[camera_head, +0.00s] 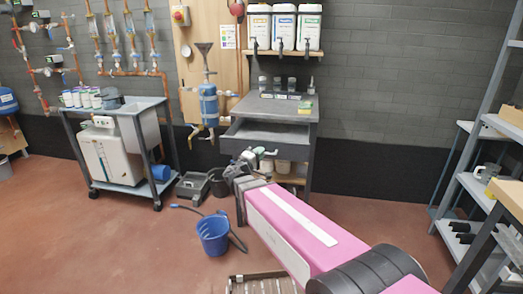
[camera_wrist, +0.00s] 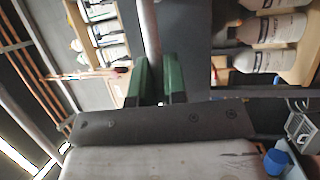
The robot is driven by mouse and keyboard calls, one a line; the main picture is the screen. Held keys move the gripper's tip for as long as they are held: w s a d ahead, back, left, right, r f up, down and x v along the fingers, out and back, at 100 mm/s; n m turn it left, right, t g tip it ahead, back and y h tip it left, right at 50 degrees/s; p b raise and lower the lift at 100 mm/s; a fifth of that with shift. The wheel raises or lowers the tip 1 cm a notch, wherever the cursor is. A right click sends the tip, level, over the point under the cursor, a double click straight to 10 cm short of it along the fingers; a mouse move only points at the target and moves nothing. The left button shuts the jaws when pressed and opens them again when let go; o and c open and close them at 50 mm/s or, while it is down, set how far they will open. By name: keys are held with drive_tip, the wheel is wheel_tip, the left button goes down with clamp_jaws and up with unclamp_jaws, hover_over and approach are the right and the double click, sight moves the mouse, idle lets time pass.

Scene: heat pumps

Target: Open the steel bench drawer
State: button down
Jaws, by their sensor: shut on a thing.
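The steel bench (camera_head: 290,108) stands against the back wall, with a grey top. Its drawer (camera_head: 268,133) is pulled out toward me, and its open inside shows below the bench top. My gripper (camera_head: 262,154) is at the drawer's front. In the wrist view my gripper (camera_wrist: 158,88) has its two green-padded fingers closed around a pale metal bar, the drawer handle (camera_wrist: 149,30).
A blue bucket (camera_head: 213,234) stands on the floor left of my arm. A wheeled cart (camera_head: 119,140) stands to the left and a shelf rack (camera_head: 480,185) to the right. White bottles (camera_wrist: 268,58) stand on the shelf under the drawer.

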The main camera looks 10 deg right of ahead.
drive_tip(key=shift+s+a, duration=0.1)
drive_tip(key=shift+s, duration=0.1)
drive_tip(key=c, duration=1.2)
unclamp_jaws()
drive_tip(key=v, duration=1)
drive_tip(key=shift+s+a+f, duration=0.1)
drive_tip(key=shift+s+a, duration=0.15)
drive_tip(key=shift+s, duration=0.05)
drive_tip(key=s+d+f+m+g+y, duration=0.3)
drive_tip(key=d+f+g+y, duration=0.1)
drive_tip(key=d+f+g, duration=0.1)
drive_tip(key=s+d+f+m+g+y, duration=0.3)
drive_tip(key=d+f+g+y, duration=0.1)
drive_tip(key=f, duration=0.4)
drive_tip(key=s+d+f+m+g+y, duration=0.3)
drive_tip(key=d+f+g+y, duration=0.2)
drive_tip(key=d+f+g, duration=0.1)
drive_tip(key=shift+s+d+f, duration=0.3)
drive_tip(key=shift+s+d, duration=0.1)
drive_tip(key=shift+d, duration=0.1)
